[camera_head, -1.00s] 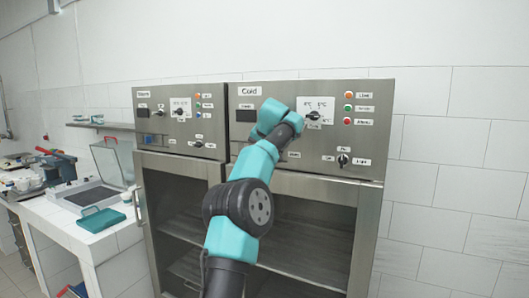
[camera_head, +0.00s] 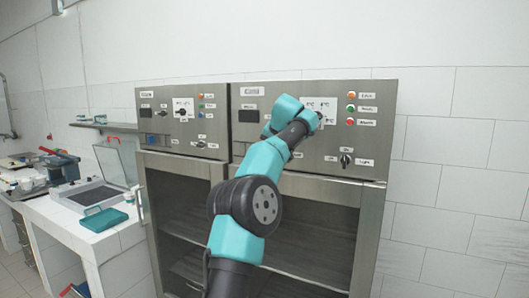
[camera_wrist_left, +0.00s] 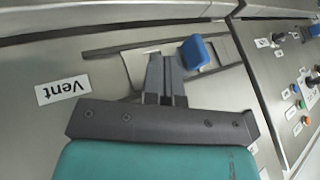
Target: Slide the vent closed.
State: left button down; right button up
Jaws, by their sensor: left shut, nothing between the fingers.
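In the left wrist view, which is upside down, a blue slider knob (camera_wrist_left: 196,52) sits in a slotted track (camera_wrist_left: 132,46) on the steel panel. A label reading "Vent" (camera_wrist_left: 62,89) is left of it. My left gripper (camera_wrist_left: 165,62) is shut and empty, its fingers over the track just left of the knob in that view. I cannot tell whether they touch the knob. In the head view my left arm crosses the right-hand cabinet's control panel (camera_head: 270,92). It hides the gripper and this knob there. My right gripper is not in view.
Knobs such as the black one (camera_head: 346,160) and indicator lights (camera_head: 351,108) stand out from the panel. The neighbouring panel (camera_head: 182,126) has similar controls. A glass-doored chamber (camera_head: 310,235) is below. A counter (camera_head: 92,228) with a teal-lidded box is at the left.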

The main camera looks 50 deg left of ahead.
pick_arm(q)
jog(key=v, duration=0.8)
jog(key=shift+s+d+r, duration=0.1)
jog(key=shift+r, duration=0.05)
